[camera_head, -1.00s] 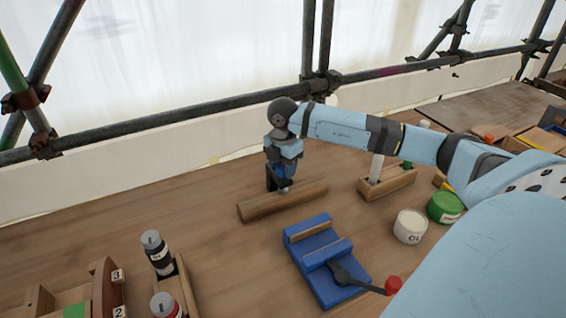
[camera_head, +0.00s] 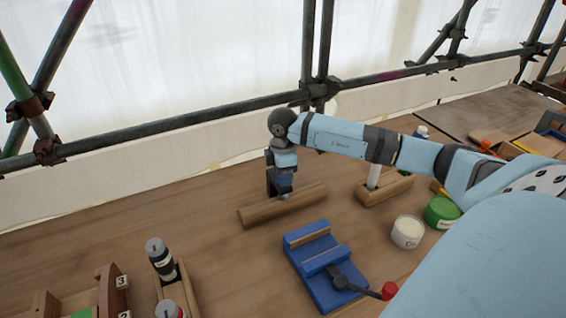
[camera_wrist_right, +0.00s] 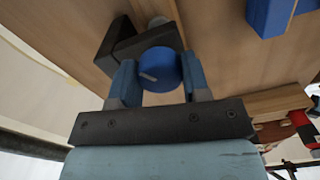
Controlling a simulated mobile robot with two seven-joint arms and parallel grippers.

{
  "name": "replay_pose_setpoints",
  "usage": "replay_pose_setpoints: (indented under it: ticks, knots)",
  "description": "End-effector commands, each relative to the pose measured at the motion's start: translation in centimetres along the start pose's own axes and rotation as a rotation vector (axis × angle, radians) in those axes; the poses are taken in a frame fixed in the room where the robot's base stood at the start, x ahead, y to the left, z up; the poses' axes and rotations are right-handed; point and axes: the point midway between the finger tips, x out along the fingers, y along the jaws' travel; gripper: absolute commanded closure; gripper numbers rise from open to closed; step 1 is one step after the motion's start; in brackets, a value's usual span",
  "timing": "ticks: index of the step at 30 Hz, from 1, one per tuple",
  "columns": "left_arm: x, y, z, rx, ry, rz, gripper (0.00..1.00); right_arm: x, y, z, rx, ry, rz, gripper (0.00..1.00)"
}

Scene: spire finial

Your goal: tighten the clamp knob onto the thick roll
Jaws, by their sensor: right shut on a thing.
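My right gripper (camera_head: 282,186) points down over a long wooden bar (camera_head: 252,214) on the bench. In the right wrist view, its two blue fingers (camera_wrist_right: 160,82) are shut on a round blue knob (camera_wrist_right: 160,66) with a pale mark on its face. A dark angular clamp body (camera_wrist_right: 125,45) sits beside and behind the knob. A small part of a grey round piece (camera_wrist_right: 158,22) shows past the knob; most is hidden. I cannot tell whether this is the thick roll or whether the clamp touches it. My left gripper is in neither current view.
A blue vise (camera_head: 318,258) with a red-tipped handle stands in front of the bar. To the right are a wooden holder (camera_head: 388,190), a white tub (camera_head: 407,232) and a green tin (camera_head: 441,211). Scaffold tubes (camera_head: 190,119) run behind.

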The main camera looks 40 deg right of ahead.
Motion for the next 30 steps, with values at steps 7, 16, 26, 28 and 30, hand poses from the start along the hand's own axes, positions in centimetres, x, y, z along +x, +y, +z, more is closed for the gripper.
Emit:
replay_pose_setpoints:
  ticks: [7,16,26,28,30]
  knots:
    - [0.0,0.0,0.0,0.001,0.000,0.000,1.00,-0.2,0.1,0.0,0.010,0.001,0.003,0.80]
    - [0.0,0.0,0.0,0.001,-0.001,-0.001,1.00,-0.2,0.1,0.0,0.009,0.001,0.003,0.34]
    - [0.0,0.0,0.1,0.001,-0.001,-0.001,1.00,-0.3,0.1,0.0,0.008,0.001,0.002,0.31]
    - [0.0,-0.1,0.1,0.001,-0.001,-0.001,1.00,-0.8,0.1,0.0,0.008,0.001,0.003,0.31]
    - [0.0,-0.1,0.1,0.001,-0.001,-0.001,1.00,-1.8,0.1,0.0,0.008,0.000,0.004,0.31]
